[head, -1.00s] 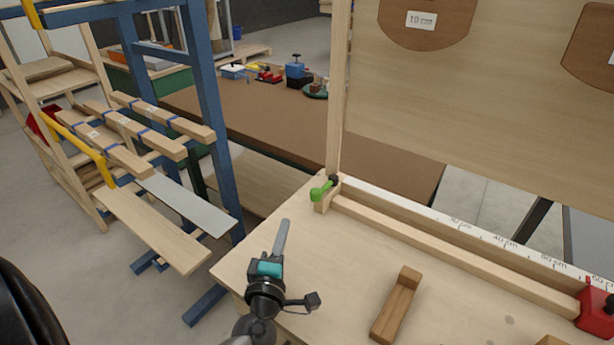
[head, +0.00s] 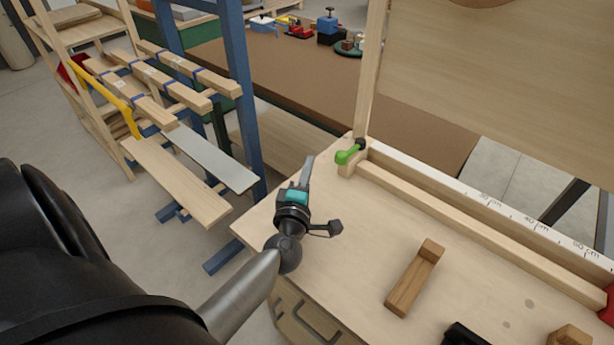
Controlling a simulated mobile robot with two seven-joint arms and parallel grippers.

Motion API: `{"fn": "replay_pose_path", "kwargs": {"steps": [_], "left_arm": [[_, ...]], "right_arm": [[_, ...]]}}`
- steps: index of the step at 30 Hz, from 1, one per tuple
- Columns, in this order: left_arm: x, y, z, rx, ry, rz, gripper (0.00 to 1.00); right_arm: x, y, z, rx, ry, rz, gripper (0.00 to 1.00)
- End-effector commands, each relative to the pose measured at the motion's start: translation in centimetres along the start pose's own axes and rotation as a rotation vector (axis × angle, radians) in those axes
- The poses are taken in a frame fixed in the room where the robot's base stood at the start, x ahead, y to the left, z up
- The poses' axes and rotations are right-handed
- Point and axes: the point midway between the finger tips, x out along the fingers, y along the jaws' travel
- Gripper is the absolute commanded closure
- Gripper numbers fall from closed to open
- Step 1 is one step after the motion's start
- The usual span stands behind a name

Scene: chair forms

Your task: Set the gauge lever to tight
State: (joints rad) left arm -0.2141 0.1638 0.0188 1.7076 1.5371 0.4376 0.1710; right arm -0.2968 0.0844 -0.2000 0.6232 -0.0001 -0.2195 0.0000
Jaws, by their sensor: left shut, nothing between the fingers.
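The gauge lever (head: 347,154) is a short bright green handle on a dark pivot. It sits on a wooden block at the left end of the wooden fence, by the upright post. Its handle points left and slightly toward me. My left gripper (head: 308,168) is shut and empty, with its grey fingers pointing away from me. In the picture its tips are just left of the lever's free end, with a small gap between them. No marking for tight is readable. My right gripper cannot be made out.
A white ruler strip (head: 480,191) runs along the fence (head: 470,220). A wooden L-shaped block (head: 415,280) lies on the bench top (head: 350,255). A dark object (head: 465,335) is cut off at the bottom edge. A blue rack (head: 240,95) with boards stands left.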

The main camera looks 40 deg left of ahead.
Motion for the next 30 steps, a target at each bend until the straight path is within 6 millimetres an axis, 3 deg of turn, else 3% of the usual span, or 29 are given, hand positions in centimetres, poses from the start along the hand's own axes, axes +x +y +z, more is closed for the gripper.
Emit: {"fn": "replay_pose_path", "kwargs": {"steps": [9, 18, 30], "left_arm": [[5.4, 0.0, 0.0, 0.000, 0.001, 0.002, 1.00], [4.1, -0.1, 3.4, 0.000, 0.000, 0.000, 1.00], [3.9, 0.0, 3.8, 0.000, 0.001, 0.000, 1.00]], "right_arm": [[0.8, -0.2, 0.1, 0.000, 0.001, -0.002, 0.29], [1.1, -0.7, 0.2, 0.003, -0.002, -0.009, 0.29], [1.1, -0.7, 0.4, 0.003, -0.006, -0.009, 0.29]]}}
